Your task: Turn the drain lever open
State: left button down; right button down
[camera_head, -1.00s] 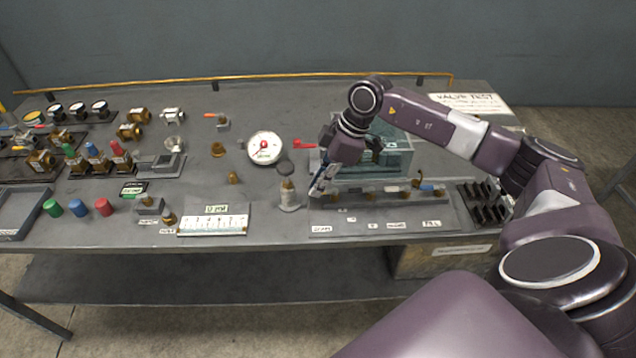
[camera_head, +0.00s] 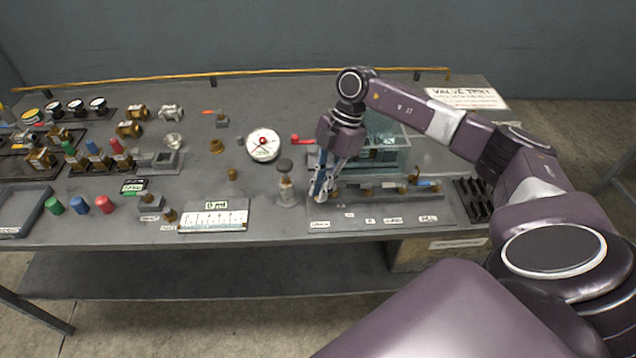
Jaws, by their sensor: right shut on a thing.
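My right gripper (camera_head: 321,190) is pointed down at the left end of the valve row on the grey base plate (camera_head: 380,222). It is shut on the drain lever (camera_head: 318,185), a small part with blue showing between and beside the fingers. The fingers hide most of the lever, so its exact angle cannot be told. A small white label, which seems to read drain (camera_head: 320,224), lies on the plate just below. My left gripper is not in view.
A clear glass-like tank (camera_head: 385,150) stands behind the valve row. A blue-handled lever (camera_head: 424,183) is at the row's right end. A capped cylinder (camera_head: 286,188) stands close left of my gripper. A round gauge (camera_head: 263,146) and a red-handled valve (camera_head: 299,139) are behind it.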

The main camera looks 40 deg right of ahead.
jog(key=n, duration=0.1)
jog(key=s+n+g, duration=0.1)
jog(key=n, duration=0.2)
jog(key=shift+s+d+r+n+g+h, duration=0.15)
jog(key=shift+d+n+g+h, duration=0.15)
jog(key=shift+h, duration=0.1)
jog(key=n, duration=0.1)
jog(key=s+n+g, duration=0.1)
jog(key=n, duration=0.1)
jog(key=shift+d+h+b, duration=0.4)
jog(key=shift+s+d+n+h, duration=0.15)
jog(key=shift+n, duration=0.5)
jog(key=shift+s+d+n+h, duration=0.1)
jog(key=shift+d+n+h, duration=0.05)
jog(key=shift+n, duration=0.5)
jog(key=shift+d+g, duration=0.1)
jog(key=shift+g, duration=0.2)
jog(key=c, duration=2)
grip_release()
jog(key=shift+s, duration=0.1)
jog(key=v, duration=1.2)
